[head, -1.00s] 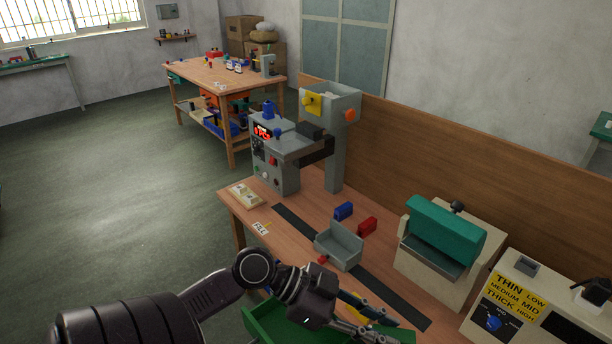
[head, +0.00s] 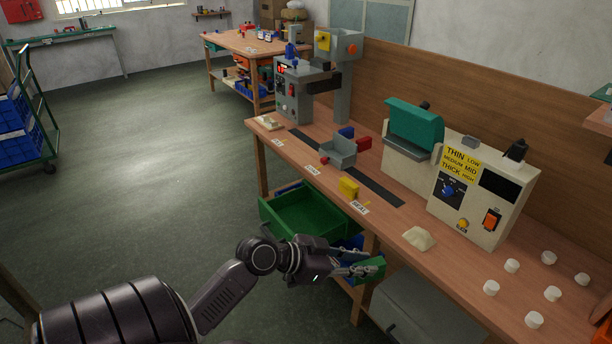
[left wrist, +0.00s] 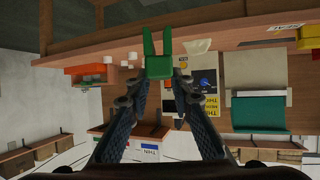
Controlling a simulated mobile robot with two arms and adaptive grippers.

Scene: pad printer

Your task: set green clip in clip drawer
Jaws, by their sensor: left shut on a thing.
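My left gripper (head: 358,268) is shut on the green clip (head: 374,268), in front of the bench edge and to the right of the open drawer. In the left wrist view the green clip (left wrist: 158,66) sits between the fingertips (left wrist: 157,90), with two prongs pointing away from the gripper. A green drawer (head: 268,215) stands pulled out under the bench; its inside looks empty. I cannot read any label on it. My right gripper is not in view.
On the bench are a yellow block (head: 348,187), a grey holder (head: 338,150), a red block (head: 364,143), a cream lump (head: 419,238) and several white caps (head: 512,265). A beige control box (head: 481,195) stands behind. A grey bin (head: 425,310) is below right.

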